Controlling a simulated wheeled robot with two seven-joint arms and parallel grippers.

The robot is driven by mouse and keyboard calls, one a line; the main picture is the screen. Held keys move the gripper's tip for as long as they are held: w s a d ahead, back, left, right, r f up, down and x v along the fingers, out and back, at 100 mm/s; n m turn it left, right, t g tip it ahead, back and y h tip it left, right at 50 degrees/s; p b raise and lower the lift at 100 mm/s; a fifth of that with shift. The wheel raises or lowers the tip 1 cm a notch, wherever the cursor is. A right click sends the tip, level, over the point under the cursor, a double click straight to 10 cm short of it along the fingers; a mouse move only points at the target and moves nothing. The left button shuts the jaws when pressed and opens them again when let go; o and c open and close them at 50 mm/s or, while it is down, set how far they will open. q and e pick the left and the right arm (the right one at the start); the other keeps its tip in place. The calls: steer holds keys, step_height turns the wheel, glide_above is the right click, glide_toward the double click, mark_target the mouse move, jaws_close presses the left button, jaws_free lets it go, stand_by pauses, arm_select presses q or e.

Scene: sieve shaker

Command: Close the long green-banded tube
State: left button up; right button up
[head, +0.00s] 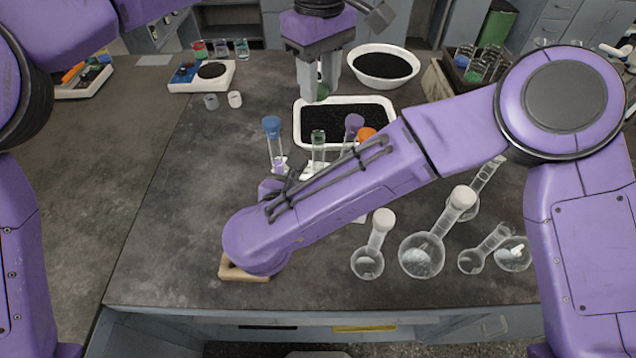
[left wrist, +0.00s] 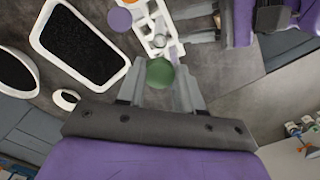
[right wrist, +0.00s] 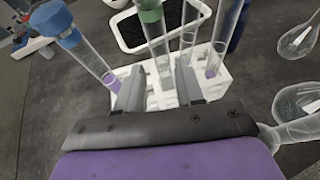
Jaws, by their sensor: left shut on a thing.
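The long green-banded tube (head: 318,142) stands upright in a white rack (right wrist: 222,85), and it also shows in the right wrist view (right wrist: 158,48). Its mouth is out of frame in that view. My right gripper (right wrist: 161,72) is open, with its fingers apart on either side of this tube. In the head view my right forearm hides that gripper and much of the rack. My left gripper (head: 319,92) is shut on a green cap (left wrist: 160,73), held above and behind the tube. The cap also shows between its fingers in the head view (head: 323,90).
A blue-capped tube (head: 272,127) and a purple-topped tube (head: 353,124) stand beside the green-banded one. A white tray of black grains (head: 298,124) lies behind. Several glass flasks (head: 421,256) stand at the front right.

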mark_target(321, 158)
arm_select(q)
steer(key=shift+d, duration=0.1)
arm_select(e)
steer(key=x, duration=0.8)
steer(key=shift+w+d+f, duration=0.1)
steer(key=shift+w+d, duration=0.05)
steer(key=shift+w, duration=0.25)
arm_select(q)
steer(key=shift+s, duration=0.1)
arm_select(e)
jaws_close()
arm_select(q)
steer(key=shift+f, duration=2.45)
